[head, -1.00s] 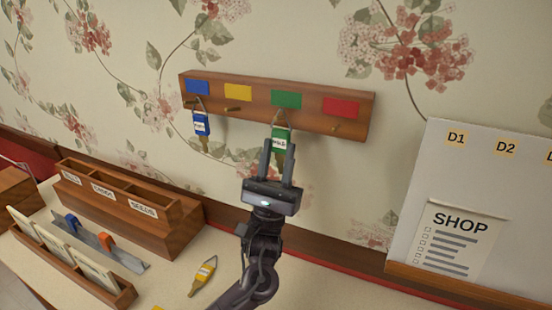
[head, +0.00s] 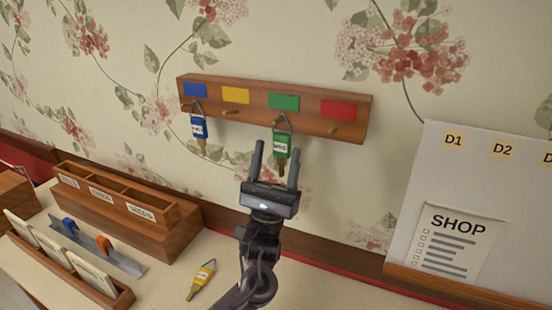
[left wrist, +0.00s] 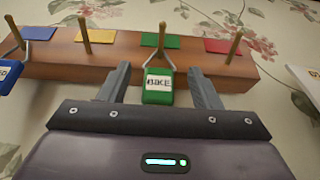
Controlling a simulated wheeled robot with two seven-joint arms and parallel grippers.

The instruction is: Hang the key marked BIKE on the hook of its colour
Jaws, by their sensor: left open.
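The key marked BIKE has a green tag (head: 281,146) and hangs by its loop from the hook under the green patch (head: 284,102) on the wooden rack (head: 305,117). The left wrist view shows the tag (left wrist: 158,86) with BIKE readable on its white label. My left gripper (head: 278,162) is open just below and in front of the rack. Its fingers stand on either side of the green tag, apart from it. My right gripper is not in view.
A blue-tagged key (head: 198,128) hangs under the blue patch. The yellow hook (head: 230,111) and red hook (head: 334,131) are empty. A yellow-tagged key (head: 202,278) lies on the table. A labelled wooden box (head: 165,237) and a SHOP board (head: 407,190) flank my arm.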

